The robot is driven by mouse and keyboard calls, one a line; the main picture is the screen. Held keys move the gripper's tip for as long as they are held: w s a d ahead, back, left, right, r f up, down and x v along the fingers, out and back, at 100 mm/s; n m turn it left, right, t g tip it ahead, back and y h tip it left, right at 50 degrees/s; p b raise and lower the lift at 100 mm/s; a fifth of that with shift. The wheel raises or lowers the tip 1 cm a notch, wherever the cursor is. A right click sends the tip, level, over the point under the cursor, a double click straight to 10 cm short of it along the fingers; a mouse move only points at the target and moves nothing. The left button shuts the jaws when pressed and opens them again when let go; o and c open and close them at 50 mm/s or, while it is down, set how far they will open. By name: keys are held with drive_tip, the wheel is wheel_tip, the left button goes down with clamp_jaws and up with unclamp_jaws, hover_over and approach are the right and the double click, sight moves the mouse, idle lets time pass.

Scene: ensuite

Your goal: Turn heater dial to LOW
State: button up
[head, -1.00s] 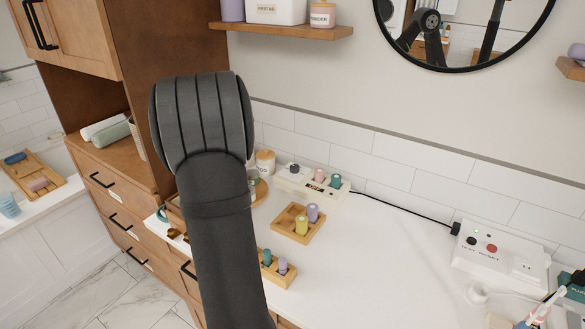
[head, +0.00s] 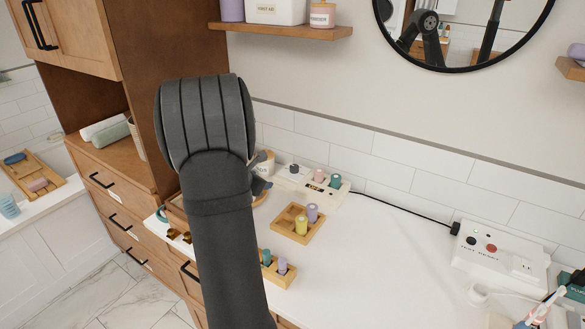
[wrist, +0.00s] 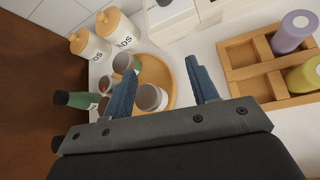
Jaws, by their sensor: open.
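The white heater (head: 312,184) stands at the back of the counter, against the tiled wall. Its dark dial (head: 294,169) sits on top at its left end; the setting it points to is too small to read. A pink cartridge (head: 319,176) and a teal cartridge (head: 335,181) stand in the heater. My gripper (wrist: 163,68) is open and empty, its blue fingers spread above a round wooden tray. In the head view my arm hides most of it; a finger shows just left of the heater. Part of the heater (wrist: 172,17) shows at the wrist view's top edge.
The round tray (wrist: 175,84) holds cups, close to my fingers. Lidded jars (wrist: 118,27) stand behind it. A wooden rack (head: 290,233) with yellow and purple cartridges stands in front of the heater. A cord runs right to a socket box (head: 499,255). The counter's middle is clear.

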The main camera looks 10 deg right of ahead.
drive_tip(key=d+r+n+t+h, duration=0.1)
drive_tip(key=d+n+h, duration=0.1)
drive_tip(key=d, duration=0.1)
approach(294, 166)
drive_tip(key=shift+n, duration=0.3)
drive_tip(key=x, duration=0.8)
drive_tip(key=shift+w+d+f, duration=0.1)
drive_tip(key=shift+d+f, duration=0.05)
drive_tip(key=shift+d, duration=0.05)
drive_tip(key=c, duration=1)
